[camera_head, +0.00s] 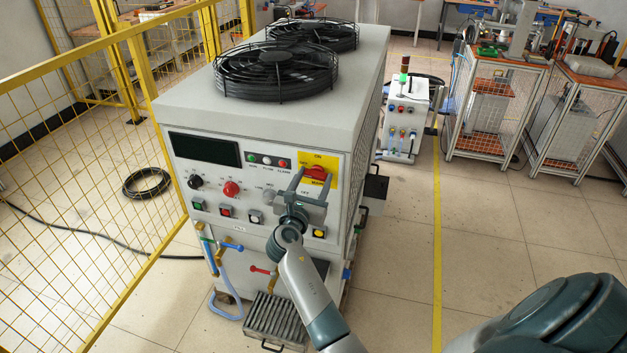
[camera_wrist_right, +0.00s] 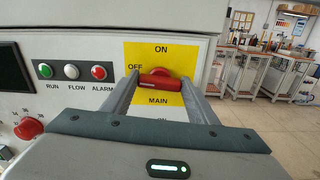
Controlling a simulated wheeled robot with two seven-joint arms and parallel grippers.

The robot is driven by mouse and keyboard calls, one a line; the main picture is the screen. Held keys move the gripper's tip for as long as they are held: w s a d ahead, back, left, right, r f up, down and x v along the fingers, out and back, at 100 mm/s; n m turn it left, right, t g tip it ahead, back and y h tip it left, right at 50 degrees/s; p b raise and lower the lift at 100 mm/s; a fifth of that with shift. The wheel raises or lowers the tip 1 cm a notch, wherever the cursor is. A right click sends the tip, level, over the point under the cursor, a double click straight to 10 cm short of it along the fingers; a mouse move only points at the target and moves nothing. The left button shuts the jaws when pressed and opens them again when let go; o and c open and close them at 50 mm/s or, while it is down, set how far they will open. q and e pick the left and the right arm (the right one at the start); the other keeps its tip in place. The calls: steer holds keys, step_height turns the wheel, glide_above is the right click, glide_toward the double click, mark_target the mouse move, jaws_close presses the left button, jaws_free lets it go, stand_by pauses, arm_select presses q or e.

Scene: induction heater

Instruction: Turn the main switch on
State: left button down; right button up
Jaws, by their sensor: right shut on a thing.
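The main switch is a red rotary handle (camera_head: 316,173) on a yellow plate (camera_wrist_right: 188,58) on the heater's front panel. In the right wrist view the handle (camera_wrist_right: 160,83) lies roughly level, under the ON label and beside the OFF label, with MAIN below it. My right gripper (camera_head: 312,178) reaches up to the panel, and in the wrist view its two fingers (camera_wrist_right: 160,88) stand at the left and right ends of the handle, shut on it. The fingers hide part of the plate. My left gripper is not in view.
The heater cabinet (camera_head: 190,106) carries two black fans (camera_head: 275,70) on top. Lamps (camera_wrist_right: 71,72) and knobs sit left of the switch. A yellow mesh fence (camera_head: 60,150) stands at the left. Clear floor (camera_head: 490,220) lies right of the cabinet.

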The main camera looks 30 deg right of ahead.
steer(key=m+b, duration=0.3)
steer(key=m, duration=0.3)
steer(key=shift+f+b, duration=0.2)
steer(key=shift+b, duration=0.1)
arm_select(q)
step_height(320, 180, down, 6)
steer(key=b, duration=0.2)
arm_select(e)
steer(key=m, duration=0.4)
steer(key=shift+s+d+r+m, duration=0.1)
steer(key=shift+m, duration=0.2)
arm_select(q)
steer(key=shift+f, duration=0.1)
arm_select(e)
steer(key=o, duration=1)
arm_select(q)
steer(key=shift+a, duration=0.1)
arm_select(e)
steer(key=shift+o, duration=0.2)
